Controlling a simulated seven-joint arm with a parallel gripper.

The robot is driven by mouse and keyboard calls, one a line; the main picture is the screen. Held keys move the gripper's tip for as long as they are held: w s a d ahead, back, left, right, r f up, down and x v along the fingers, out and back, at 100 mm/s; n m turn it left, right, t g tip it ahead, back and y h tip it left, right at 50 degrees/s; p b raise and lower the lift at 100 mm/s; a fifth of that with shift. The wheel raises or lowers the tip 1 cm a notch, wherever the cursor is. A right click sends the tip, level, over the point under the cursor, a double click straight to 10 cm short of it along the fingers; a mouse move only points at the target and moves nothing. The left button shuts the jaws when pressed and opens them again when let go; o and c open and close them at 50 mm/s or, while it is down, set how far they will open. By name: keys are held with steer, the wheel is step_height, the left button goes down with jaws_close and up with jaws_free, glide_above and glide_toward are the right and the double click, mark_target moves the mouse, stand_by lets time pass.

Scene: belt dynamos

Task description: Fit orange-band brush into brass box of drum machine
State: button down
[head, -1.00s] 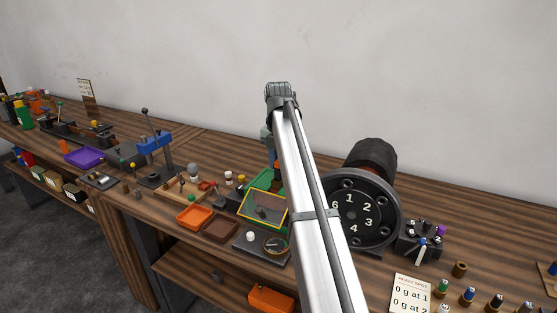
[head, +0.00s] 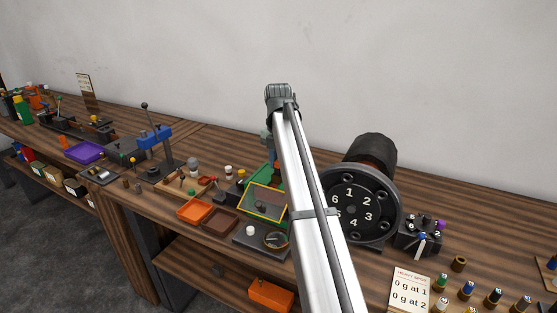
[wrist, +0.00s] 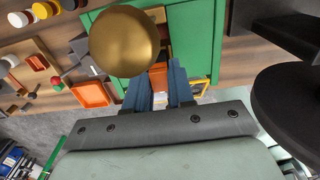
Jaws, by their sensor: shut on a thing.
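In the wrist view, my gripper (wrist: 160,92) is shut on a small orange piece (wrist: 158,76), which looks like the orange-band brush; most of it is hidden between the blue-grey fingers. A large round brass part (wrist: 124,40) is close to the camera, up and left of the fingertips. The green machine (wrist: 203,38) lies behind the fingers. I cannot make out the opening of a brass box.
A black numbered disc (head: 372,212) stands right of my arm. Orange (head: 194,210) and brown (head: 220,222) trays and a small dial device (head: 274,240) sit left of it. A card (head: 409,291) and several coloured-top pieces stand at the right. Bare bench lies behind the disc.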

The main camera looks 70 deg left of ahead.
steer(key=shift+f, duration=0.55)
steer(key=c, duration=0.9)
jaws_free()
step_height(320, 180, up, 14)
steer(key=shift+f, duration=0.1)
stand_by(0.4)
